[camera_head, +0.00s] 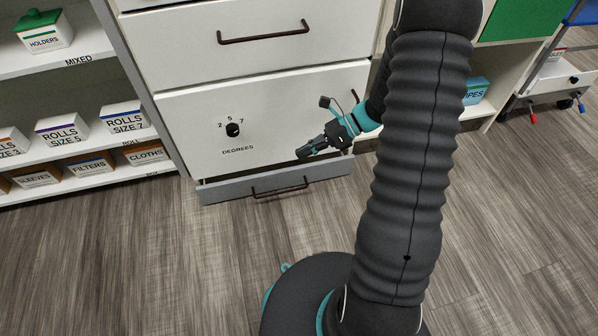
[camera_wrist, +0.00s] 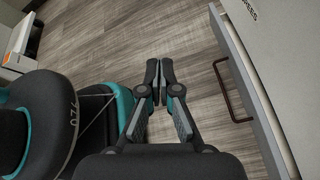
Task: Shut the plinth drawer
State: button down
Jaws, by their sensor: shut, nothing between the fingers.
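The plinth drawer (camera_head: 222,192) is the low grey drawer at the foot of the white cabinet. Its front stands out a little from the cabinet face, so it is partly open. Its dark bar handle (camera_head: 280,189) is on the front. In the wrist view the drawer front (camera_wrist: 256,95) runs down the right side with its handle (camera_wrist: 229,92) beside it. My gripper (camera_head: 302,154) is shut and empty, in front of the cabinet and above the drawer's right part. In the wrist view the fingertips (camera_wrist: 158,82) are over the floor, left of the handle and apart from it.
A white drawer with a dial (camera_head: 232,129) is just above the plinth drawer. A shelf unit with labelled boxes (camera_head: 62,129) stands at left. A wheeled cart (camera_head: 553,80) is at far right. The wooden floor (camera_head: 150,260) before the drawer is clear at left.

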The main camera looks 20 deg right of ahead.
jog(key=w+d+f+m+t+y+p, duration=0.1)
jog(key=w+d+f+m+t+y, duration=0.15)
jog(key=f+m, duration=0.4)
jog(key=w+d+f+m+t+y+p, duration=0.1)
jog(key=d+f+m+t, duration=0.25)
jog(key=f+m, duration=0.35)
jog(key=m+t+h+p, duration=0.2)
jog(key=m+t+h, duration=0.1)
jog(key=m+t, duration=0.5)
send_near(290, 171)
jog(key=a+m+g, duration=0.1)
jog(key=a, duration=0.3)
jog(key=shift+w+r, duration=0.2)
jog(key=shift+w, duration=0.9)
jog(key=shift+w+r, duration=0.25)
jog(key=shift+w, duration=0.9)
jog(key=shift+b, duration=0.3)
